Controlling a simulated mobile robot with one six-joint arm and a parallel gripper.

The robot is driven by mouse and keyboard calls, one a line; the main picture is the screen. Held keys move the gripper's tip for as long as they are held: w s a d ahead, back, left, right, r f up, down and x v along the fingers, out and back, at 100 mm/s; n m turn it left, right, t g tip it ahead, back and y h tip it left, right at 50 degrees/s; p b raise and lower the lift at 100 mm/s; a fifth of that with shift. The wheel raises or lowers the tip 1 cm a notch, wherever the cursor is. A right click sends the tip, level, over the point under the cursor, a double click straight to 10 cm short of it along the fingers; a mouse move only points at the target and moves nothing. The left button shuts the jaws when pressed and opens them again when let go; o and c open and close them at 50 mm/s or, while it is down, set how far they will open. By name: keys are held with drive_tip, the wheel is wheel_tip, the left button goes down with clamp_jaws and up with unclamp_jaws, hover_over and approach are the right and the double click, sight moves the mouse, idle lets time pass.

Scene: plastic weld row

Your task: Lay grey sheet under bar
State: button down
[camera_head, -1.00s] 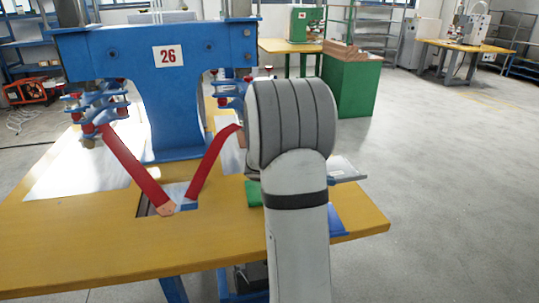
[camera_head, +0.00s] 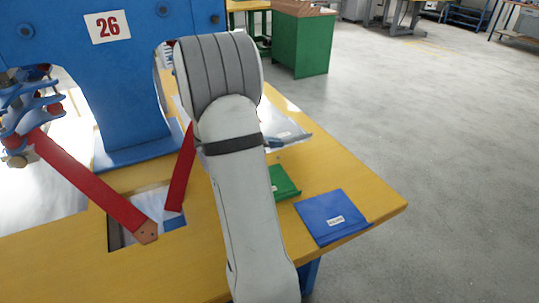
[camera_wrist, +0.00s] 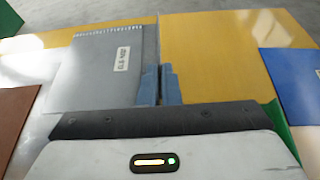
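The grey sheet (camera_wrist: 105,65), with a white label, fills the upper left of the wrist view. It shows in the head view (camera_head: 288,133) just right of my arm, seemingly raised above the table. My gripper (camera_wrist: 160,84) has its two blue fingers close together, shut on the sheet's right edge. In the head view my arm hides most of the gripper. The blue press (camera_head: 120,75) marked 26 stands on the yellow table. Two red arms (camera_head: 95,182) slope down in front of it over a recess. I cannot tell which part is the bar.
A blue sheet (camera_head: 333,216) lies near the right table edge, and a green sheet (camera_head: 284,181) lies beside my arm. A pale sheet (camera_head: 45,180) lies left of the press. A green cabinet (camera_head: 300,45) stands behind. The floor at right is clear.

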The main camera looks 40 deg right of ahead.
wheel_tip(320, 180, down, 5)
drive_tip(key=shift+w+a+f+b, duration=0.1)
drive_tip(key=shift+f+b, duration=0.1)
drive_tip(key=shift+b, duration=0.35)
drive_tip(key=shift+r, duration=0.1)
drive_tip(key=c, duration=2.1)
unclamp_jaws()
drive_tip(key=o, duration=0.5)
drive_tip(key=shift+c, duration=0.2)
